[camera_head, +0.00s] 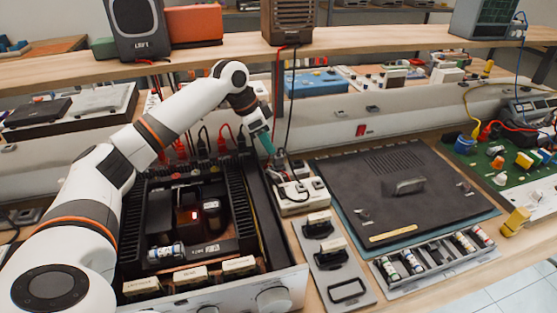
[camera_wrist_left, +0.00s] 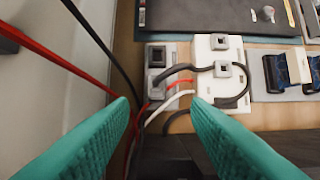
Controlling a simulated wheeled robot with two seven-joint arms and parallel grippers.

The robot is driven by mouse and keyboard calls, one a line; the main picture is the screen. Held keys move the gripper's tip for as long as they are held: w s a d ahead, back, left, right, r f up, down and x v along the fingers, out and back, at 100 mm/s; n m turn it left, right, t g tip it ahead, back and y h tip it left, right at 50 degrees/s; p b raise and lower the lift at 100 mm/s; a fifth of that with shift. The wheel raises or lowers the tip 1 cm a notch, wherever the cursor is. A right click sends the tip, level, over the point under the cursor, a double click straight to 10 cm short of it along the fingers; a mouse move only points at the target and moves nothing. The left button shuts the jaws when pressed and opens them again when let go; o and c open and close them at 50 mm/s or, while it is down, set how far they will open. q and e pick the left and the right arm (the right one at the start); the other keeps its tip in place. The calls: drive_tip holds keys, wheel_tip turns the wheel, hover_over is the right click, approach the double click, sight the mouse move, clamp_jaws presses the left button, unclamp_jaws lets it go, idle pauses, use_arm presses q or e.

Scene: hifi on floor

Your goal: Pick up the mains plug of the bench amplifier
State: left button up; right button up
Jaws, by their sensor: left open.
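The bench amplifier is an open black chassis (camera_head: 255,235) with a silver front panel, at the lower left in the head view. Behind its right side is a white socket block (camera_head: 293,208), which also shows in the left wrist view (camera_wrist_left: 236,98). A small grey plug-like block (camera_wrist_left: 222,70) sits on it, with a dark cable looping around; I cannot tell for certain that this is the mains plug. My left gripper (camera_head: 268,145) has teal fingers and is above and behind the block. In the left wrist view its fingers (camera_wrist_left: 162,106) are apart, with cables below and nothing held.
Red and black leads run down behind the amplifier, close to my left gripper. A dark flat panel (camera_head: 400,165) lies right of the socket block. A grey plate with black parts (camera_head: 335,267) lies in front of it. A wooden shelf (camera_head: 350,40) spans the back.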

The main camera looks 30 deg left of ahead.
sight(278, 156)
use_arm(q)
drive_tip(key=x, duration=0.3)
drive_tip(key=shift+w+a, duration=0.1)
drive_tip(key=x, duration=0.5)
drive_tip(key=shift+w+r, duration=0.2)
drive_tip(key=shift+w, duration=0.15)
drive_tip(key=shift+c, duration=0.2)
clamp_jaws()
